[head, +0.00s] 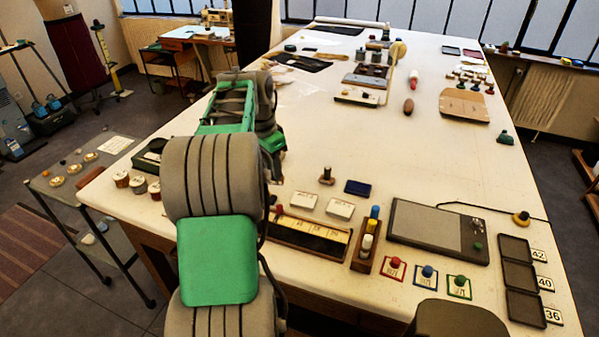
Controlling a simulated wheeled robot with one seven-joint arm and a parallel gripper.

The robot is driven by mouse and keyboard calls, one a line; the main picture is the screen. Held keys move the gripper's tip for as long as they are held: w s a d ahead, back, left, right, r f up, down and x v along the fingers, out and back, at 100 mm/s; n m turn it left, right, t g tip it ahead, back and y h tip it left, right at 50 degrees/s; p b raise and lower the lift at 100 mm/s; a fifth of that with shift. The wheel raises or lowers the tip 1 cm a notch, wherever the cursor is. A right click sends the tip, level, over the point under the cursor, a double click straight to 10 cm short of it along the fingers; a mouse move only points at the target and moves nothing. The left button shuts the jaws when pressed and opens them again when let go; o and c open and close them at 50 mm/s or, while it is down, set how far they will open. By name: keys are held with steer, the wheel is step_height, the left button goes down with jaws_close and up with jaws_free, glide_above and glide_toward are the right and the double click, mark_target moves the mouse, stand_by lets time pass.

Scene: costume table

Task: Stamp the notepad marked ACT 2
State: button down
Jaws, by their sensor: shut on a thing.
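Two white notepads (303,199) (340,208) lie side by side near the front of the table; their small print is too small to read, so I cannot tell which is marked ACT 2. A brown-handled stamp (326,176) stands upright behind them. A dark blue ink pad (357,187) lies to its right. My gripper (277,178) points down at the left of the notepads, mostly hidden behind my own arm. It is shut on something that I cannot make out.
A long tray with pale labelled tiles (310,235) lies in front of the notepads. A wooden rack of coloured pegs (367,248) and a grey board (430,230) stand to the right. Several coloured knobs on cards (393,268) line the front. The table's middle (370,140) is clear.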

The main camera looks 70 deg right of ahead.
steer(key=s+d+f+m, duration=0.1)
steer(key=s+d+m, duration=0.2)
steer(key=s, duration=0.5)
steer(key=b, duration=0.5)
glide_above(305, 201)
steer(key=f, duration=0.6)
steer(key=shift+w+a, duration=0.3)
steer(key=shift+w, duration=0.05)
steer(key=shift+f+b, duration=0.45)
steer(key=shift+f, duration=0.15)
step_height(305, 201, up, 7)
steer(key=p, duration=0.5)
steer(key=shift+p, duration=0.3)
